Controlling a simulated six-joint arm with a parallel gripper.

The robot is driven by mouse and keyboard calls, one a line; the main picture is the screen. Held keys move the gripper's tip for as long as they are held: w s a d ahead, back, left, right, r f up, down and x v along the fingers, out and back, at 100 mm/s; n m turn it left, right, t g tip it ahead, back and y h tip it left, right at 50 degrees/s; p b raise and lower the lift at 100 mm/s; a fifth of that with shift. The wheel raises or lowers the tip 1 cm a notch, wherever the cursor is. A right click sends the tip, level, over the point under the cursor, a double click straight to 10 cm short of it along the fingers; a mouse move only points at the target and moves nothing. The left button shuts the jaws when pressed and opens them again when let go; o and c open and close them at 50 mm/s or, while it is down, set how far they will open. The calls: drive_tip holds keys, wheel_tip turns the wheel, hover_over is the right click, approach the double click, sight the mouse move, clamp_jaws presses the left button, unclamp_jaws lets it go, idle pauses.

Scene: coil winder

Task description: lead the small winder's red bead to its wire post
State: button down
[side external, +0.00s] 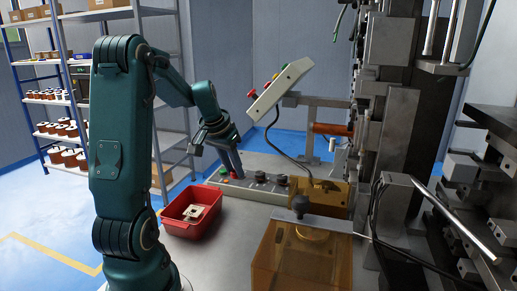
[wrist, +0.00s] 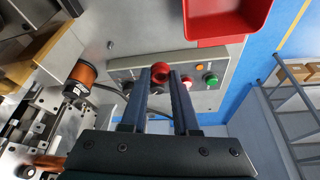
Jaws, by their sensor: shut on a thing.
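My gripper (wrist: 160,78) is shut on the red bead (wrist: 160,71), which sits between its two fingertips in the wrist view. In the side view, my gripper (side external: 234,172) points down, with its tips close to the control panel's left part, and a small red spot shows at the tips. Whether the bead touches the panel cannot be told. A copper-coloured coil (wrist: 88,76) sits on the machine at left in the wrist view. I cannot make out the wire post or a wire at the bead for certain.
A control panel (wrist: 218,72) with coloured buttons lies behind the fingertips. A red bin (side external: 176,229) holding a pale part stands left of it. An amber box (side external: 275,268), a tilted button box (side external: 281,87) and the tall machine stand to the right. A cable hangs from the button box.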

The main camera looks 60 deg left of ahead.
drive_tip(key=shift+d, duration=0.2)
drive_tip(key=w+d+r+m+h, duration=0.1)
drive_tip(key=w+d+r+m, duration=0.15)
drive_tip(key=w, duration=0.25)
drive_tip(key=w+d+r+m+h, duration=0.1)
drive_tip(key=w+d+r+m, duration=0.1)
drive_tip(key=w+r, duration=0.25)
drive_tip(key=w+d+m+h, duration=0.1)
drive_tip(key=w+d+m, duration=0.5)
drive_tip(key=d, duration=0.4)
drive_tip(key=shift+n, duration=0.85)
drive_tip(key=shift+s+x, duration=0.15)
drive_tip(key=shift+x, duration=1.2)
drive_tip(key=shift+s+x, duration=0.15)
drive_tip(key=shift+x, duration=1.2)
drive_tip(key=shift+f, duration=0.45)
drive_tip(key=shift+f, duration=0.35)
drive_tip(key=shift+f, duration=0.4)
